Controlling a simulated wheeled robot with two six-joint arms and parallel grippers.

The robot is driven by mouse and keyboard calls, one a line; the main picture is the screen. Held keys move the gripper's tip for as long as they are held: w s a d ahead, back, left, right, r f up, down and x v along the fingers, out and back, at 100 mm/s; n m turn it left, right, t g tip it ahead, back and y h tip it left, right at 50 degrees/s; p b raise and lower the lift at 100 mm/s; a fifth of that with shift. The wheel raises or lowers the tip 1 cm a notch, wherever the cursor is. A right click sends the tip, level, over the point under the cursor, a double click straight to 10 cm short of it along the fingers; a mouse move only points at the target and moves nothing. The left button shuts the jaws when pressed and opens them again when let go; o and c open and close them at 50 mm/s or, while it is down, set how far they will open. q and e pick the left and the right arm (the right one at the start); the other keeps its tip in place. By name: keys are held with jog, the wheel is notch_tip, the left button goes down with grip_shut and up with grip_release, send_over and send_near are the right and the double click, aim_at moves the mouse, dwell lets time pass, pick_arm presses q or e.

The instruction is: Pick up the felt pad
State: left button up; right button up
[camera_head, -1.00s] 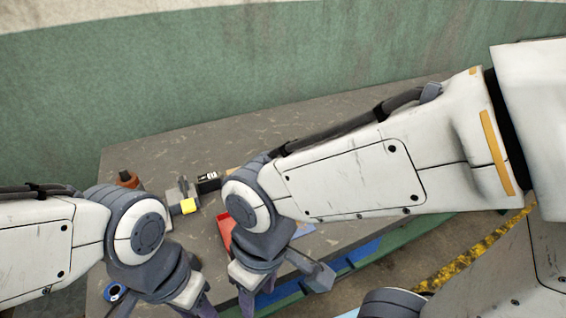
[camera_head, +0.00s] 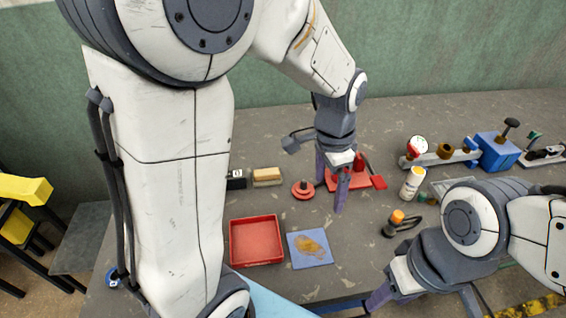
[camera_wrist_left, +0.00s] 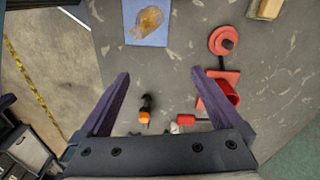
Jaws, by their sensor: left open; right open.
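A flat blue square with a brown-orange patch, which looks like the felt pad (camera_head: 310,248), lies on the grey bench right of a red tray. It also shows at the top of the left wrist view (camera_wrist_left: 146,22). My left gripper (camera_head: 329,198) points down over the bench, behind the pad in the head view. Its jaws are apart and empty in the left wrist view (camera_wrist_left: 160,76), with the pad beyond the fingertips. My right gripper (camera_head: 425,308) is open at the front edge, right of the pad, partly cut off.
The red tray (camera_head: 256,241) sits beside the pad. A tan-topped block (camera_head: 266,176), a red disc with a knob (camera_head: 303,189) and a red stand (camera_head: 372,181) lie behind. A white bottle (camera_head: 412,183) and an orange-capped item (camera_head: 397,217) are to the right.

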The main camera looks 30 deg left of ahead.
pick_arm(q)
jog(key=w+a+f, duration=0.2)
jog(key=w+a, duration=0.6)
jog(key=a, duration=0.3)
jog(key=m+p, duration=0.2)
send_over(267, 172)
jog(key=shift+y, duration=0.3)
jog(key=f, duration=0.8)
jog(key=shift+s+a, duration=0.15)
jog(key=shift+s, duration=0.05)
jog(key=shift+w+f+p, duration=0.15)
jog(key=shift+f+p, duration=0.15)
jog(key=shift+f, duration=1.15)
jog(key=shift+w+f+p, duration=0.1)
jog(key=shift+f+p, duration=0.15)
jog(key=shift+f, duration=1.15)
jog(key=c, duration=1.3)
